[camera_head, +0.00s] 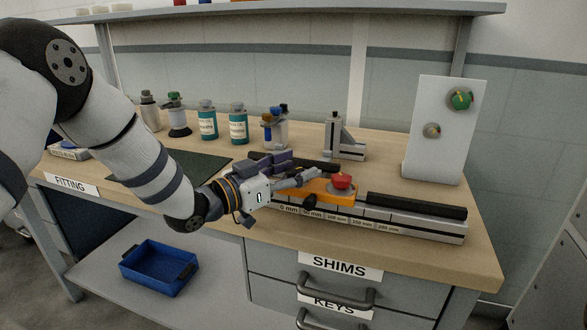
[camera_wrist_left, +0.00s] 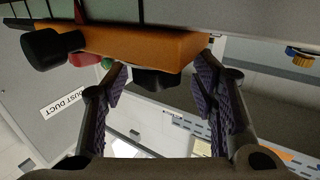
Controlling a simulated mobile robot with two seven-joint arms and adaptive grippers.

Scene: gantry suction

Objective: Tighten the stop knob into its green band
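An orange stop block (camera_head: 325,190) sits on the grey measuring rail (camera_head: 415,224). It has a red knob (camera_head: 343,181) on top and a black knob (camera_head: 309,200) at its front. The orange block also fills the upper part of the left wrist view (camera_wrist_left: 140,42). There, one black knob (camera_wrist_left: 45,45) sticks out at its left and a black part (camera_wrist_left: 155,80) shows between my fingers. My left gripper (camera_head: 303,180) is open at the left end of the block. Its fingers stand apart in the wrist view (camera_wrist_left: 165,95). I see no clear green band. My right gripper is out of view.
A white panel (camera_head: 423,150) with a green-faced dial (camera_head: 460,99) stands at the back right. Bottles (camera_head: 238,130) and a small holder (camera_head: 275,134) stand behind my arm. A blue bin (camera_head: 158,270) is on the lower shelf. The bench top right of the rail is clear.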

